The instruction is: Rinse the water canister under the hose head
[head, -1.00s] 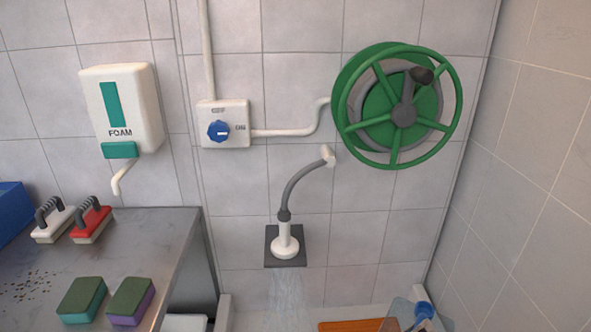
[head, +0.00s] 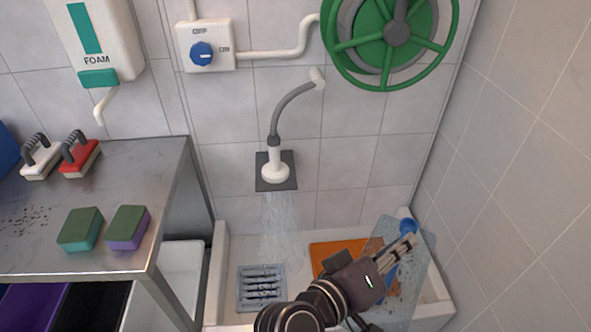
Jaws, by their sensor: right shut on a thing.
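The water canister (head: 420,262) is a see-through, bluish container with a blue cap, at the right side of the white wash basin. My right gripper (head: 405,243) is shut on it; the gripper and wrist partly hide it. The hose head (head: 275,173) is white, on a dark square plate on the tiled wall, and water (head: 281,220) falls from it into the basin. The canister is to the right of this stream, apart from it. My left gripper is not in view.
An orange flat thing (head: 325,252) lies in the basin behind my wrist. A grey drain grate (head: 262,272) is under the spray. A steel table (head: 60,255) with sponges and brushes stands left. A tiled wall (head: 530,190) closes the right side.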

